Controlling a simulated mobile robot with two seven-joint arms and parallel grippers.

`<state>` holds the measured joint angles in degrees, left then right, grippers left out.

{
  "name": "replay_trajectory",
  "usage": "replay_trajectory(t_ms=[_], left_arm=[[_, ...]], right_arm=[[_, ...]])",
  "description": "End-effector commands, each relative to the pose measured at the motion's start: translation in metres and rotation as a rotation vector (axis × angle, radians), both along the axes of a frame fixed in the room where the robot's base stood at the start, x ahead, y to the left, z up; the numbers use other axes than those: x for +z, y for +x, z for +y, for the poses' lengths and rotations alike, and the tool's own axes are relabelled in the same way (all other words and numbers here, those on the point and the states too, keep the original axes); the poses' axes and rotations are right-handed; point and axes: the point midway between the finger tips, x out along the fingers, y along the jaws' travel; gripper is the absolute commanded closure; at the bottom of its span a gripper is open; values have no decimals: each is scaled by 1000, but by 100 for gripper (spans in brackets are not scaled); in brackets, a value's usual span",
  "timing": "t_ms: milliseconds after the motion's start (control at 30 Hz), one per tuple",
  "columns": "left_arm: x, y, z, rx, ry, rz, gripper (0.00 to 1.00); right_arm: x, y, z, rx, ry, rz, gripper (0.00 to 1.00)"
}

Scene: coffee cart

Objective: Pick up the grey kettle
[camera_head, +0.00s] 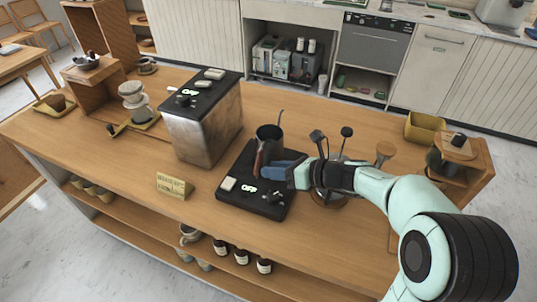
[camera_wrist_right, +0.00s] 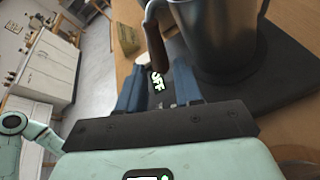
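The grey kettle (camera_head: 268,132) stands on the black hot plate (camera_head: 238,207) in the middle of the wooden counter; its brown handle (camera_head: 259,160) points toward the near side. In the right wrist view the kettle's metal body (camera_wrist_right: 218,38) fills the upper right, and its handle (camera_wrist_right: 156,42) hangs down at upper centre. My right gripper (camera_head: 268,169) is beside the handle. Its two blue fingers (camera_wrist_right: 159,72) are apart, with the handle's lower end appearing between their tips; I cannot tell whether they touch it. My left gripper is out of view.
A large metal box with a black top (camera_head: 203,115) stands left of the kettle. A small sign (camera_head: 174,185) is at the counter's front edge. Upright tools on a round stand (camera_head: 327,197) are close to my right gripper. A wooden stand (camera_head: 465,165) is at the right.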

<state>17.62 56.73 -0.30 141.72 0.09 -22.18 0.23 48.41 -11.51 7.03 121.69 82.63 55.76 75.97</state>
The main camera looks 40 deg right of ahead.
Motion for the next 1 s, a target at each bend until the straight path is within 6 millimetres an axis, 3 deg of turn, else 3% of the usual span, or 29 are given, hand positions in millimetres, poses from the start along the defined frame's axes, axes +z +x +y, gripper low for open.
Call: replay_trajectory(t_ms=[233,533,867,967,1000], left_arm=[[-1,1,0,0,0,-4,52],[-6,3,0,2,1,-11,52],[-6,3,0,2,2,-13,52],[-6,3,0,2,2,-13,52],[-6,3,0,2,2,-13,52]], right_arm=[[-5,18,8,4,0,-3,65],[-21,58,25,3,1,-2,65],[-23,64,28,1,-1,-3,65],[-23,64,28,1,-1,-3,98],[-23,64,28,1,-1,-3,100]])
